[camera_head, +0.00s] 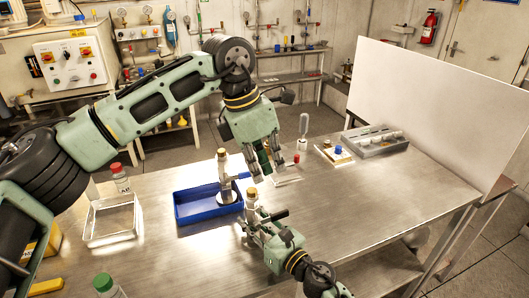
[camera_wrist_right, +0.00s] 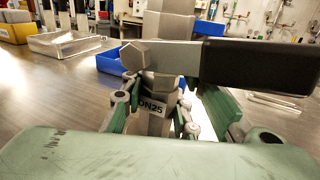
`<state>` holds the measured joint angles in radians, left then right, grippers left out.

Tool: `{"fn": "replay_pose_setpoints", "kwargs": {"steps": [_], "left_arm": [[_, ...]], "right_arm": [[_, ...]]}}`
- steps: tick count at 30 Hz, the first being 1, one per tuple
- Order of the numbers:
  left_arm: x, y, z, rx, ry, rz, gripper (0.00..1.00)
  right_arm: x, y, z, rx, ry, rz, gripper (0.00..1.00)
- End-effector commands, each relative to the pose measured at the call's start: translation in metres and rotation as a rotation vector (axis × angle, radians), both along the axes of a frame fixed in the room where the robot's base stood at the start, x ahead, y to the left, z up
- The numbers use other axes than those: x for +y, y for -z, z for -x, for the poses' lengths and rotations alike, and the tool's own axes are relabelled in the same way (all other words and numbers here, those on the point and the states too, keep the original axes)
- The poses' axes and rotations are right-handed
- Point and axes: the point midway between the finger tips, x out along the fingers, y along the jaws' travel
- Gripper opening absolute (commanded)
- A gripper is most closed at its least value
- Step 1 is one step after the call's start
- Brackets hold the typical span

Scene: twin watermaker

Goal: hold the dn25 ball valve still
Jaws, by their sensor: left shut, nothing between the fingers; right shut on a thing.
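The DN25 ball valve (camera_head: 251,199) stands upright over the table, with a brass-coloured top and a black lever. In the right wrist view the grey valve body (camera_wrist_right: 160,82) carries a "DN25" label, and its black lever handle (camera_wrist_right: 260,66) points right. My right gripper (camera_head: 259,228) is shut on the valve body; its fingers lie on both sides in the right wrist view (camera_wrist_right: 165,105). The fingers hide part of the lower body. My left gripper (camera_head: 265,178) is shut and empty, pointing down above the table, behind and slightly right of the valve.
A blue tray (camera_head: 190,217) holds another upright fitting (camera_head: 222,162) with a blue handle, just behind and left of the valve. A clear tray (camera_head: 110,238) and bottles stand left. A grey tray (camera_head: 385,148) of parts lies back right. The table's right side is clear.

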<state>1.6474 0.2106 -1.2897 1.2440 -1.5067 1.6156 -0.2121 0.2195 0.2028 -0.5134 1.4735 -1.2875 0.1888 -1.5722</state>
Motion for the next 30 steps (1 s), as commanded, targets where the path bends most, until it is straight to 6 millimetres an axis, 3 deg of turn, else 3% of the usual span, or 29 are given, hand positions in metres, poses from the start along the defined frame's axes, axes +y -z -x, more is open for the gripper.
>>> {"fn": "replay_pose_setpoints", "kwargs": {"steps": [8, 16, 23, 30], "left_arm": [[-0.022, 0.034, 0.020, 0.291, -0.369, 0.269, 0.00], [-0.028, 0.050, 0.033, 0.777, -0.894, 0.529, 0.00], [-0.007, 0.056, 0.032, 1.260, -1.327, 0.653, 0.00], [0.035, 0.063, 0.025, 1.798, -1.717, 0.691, 0.00]], "right_arm": [[0.000, 0.001, 0.000, 0.002, 0.000, -0.001, 0.00], [0.000, 0.001, 0.000, 0.002, 0.000, -0.001, 0.00], [0.000, 0.001, 0.000, 0.002, 0.000, -0.001, 0.00], [0.000, 0.001, 0.000, 0.002, 0.000, -0.001, 0.00]]}}
